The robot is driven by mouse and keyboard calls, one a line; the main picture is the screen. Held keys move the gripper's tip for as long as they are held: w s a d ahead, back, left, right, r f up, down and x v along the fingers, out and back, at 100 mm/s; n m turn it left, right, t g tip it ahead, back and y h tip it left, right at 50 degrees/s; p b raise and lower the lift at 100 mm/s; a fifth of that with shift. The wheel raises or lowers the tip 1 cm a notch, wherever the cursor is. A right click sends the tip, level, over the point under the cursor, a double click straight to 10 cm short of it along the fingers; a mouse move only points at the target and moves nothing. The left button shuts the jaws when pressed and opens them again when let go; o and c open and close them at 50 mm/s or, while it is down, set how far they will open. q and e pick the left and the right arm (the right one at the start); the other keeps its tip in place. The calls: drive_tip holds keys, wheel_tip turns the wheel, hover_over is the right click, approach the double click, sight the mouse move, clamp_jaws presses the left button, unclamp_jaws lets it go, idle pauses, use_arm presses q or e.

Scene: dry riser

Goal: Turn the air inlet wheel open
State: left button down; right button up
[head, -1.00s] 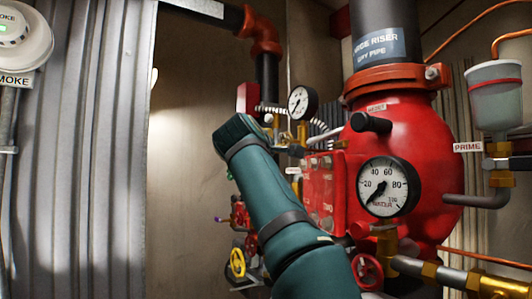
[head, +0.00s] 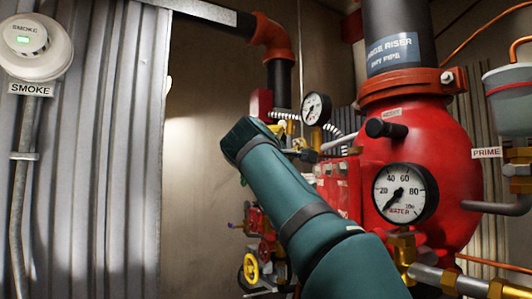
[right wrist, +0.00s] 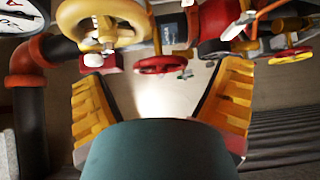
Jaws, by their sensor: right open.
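A yellow handwheel (head: 251,267) is low on the valve group left of the red riser body in the head view. In the right wrist view a yellow wheel (right wrist: 128,38) shows large at the top left, and a red wheel (right wrist: 162,64) lies near the top middle. No label shows which wheel is the air inlet. My right gripper (right wrist: 163,78) is open and empty, its two orange-yellow fingers wide apart. The wheels are beyond its fingertips, and neither finger clearly touches one. In the head view my right arm crosses in front of the valves and hides its gripper. My left gripper is not in view.
The red riser body (head: 455,150) carries a water gauge (head: 405,193), and a smaller gauge (head: 316,108) is behind. Corrugated metal (head: 115,150) stands at left. Bare wall (head: 195,170) lies between.

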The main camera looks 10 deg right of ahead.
drive_tip(key=v, duration=0.9)
drive_tip(key=shift+s, duration=0.4)
drive_tip(key=shift+a, duration=0.15)
